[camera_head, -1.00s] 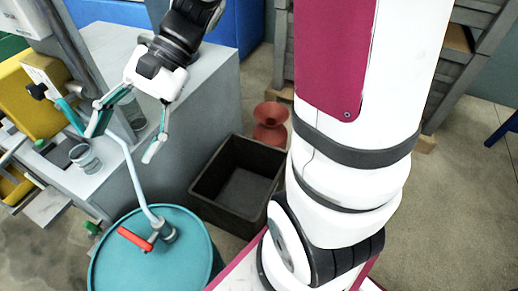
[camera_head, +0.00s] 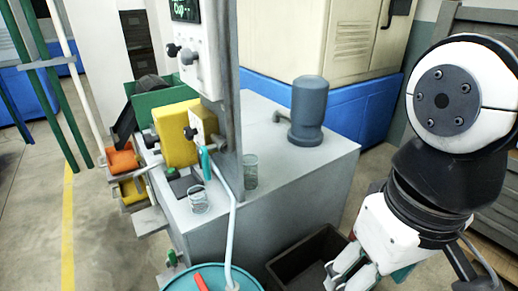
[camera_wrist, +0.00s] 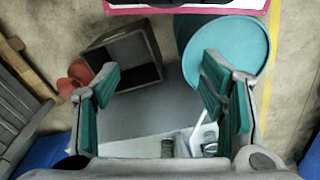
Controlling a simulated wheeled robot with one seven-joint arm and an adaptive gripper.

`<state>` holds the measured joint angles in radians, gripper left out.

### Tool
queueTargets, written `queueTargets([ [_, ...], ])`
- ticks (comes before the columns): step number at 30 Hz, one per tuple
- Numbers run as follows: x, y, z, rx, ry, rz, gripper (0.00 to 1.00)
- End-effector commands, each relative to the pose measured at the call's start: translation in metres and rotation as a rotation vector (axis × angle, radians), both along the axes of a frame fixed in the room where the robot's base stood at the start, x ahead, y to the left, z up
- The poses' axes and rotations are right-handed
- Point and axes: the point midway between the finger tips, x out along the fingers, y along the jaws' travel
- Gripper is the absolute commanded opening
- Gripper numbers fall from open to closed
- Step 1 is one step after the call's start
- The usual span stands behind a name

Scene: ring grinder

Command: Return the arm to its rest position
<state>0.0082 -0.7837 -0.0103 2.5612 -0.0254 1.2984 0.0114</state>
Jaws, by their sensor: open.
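My gripper (camera_wrist: 162,105) is open in the wrist view, its two teal-padded fingers wide apart with nothing between them. It points down over the grey machine table and floor. In the head view my white and black arm is at the right, folded, and my gripper (camera_head: 352,272) is low at the bottom edge, in front of the dark bin. Its fingertips are partly cut off there.
A dark open bin (camera_head: 283,266) stands beside the grey machine table (camera_head: 322,152). A teal drum (camera_head: 187,279) is at the bottom. Glass-like rings (camera_head: 198,204) and a dark grey cylinder (camera_head: 308,112) sit on the table. A red spool-shaped object (camera_wrist: 78,75) is on the floor.

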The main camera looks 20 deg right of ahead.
Motion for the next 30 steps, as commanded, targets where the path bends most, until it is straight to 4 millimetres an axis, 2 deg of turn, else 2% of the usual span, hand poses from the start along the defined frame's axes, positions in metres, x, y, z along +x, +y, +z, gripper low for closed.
queueTargets([
  [17,0.000,0.001,0.000,0.002,0.001,-0.002,0.65],
  [26,0.005,0.001,0.050,0.005,-0.062,0.003,0.65],
  [30,0.006,0.002,0.079,0.004,-0.103,0.007,0.65],
])
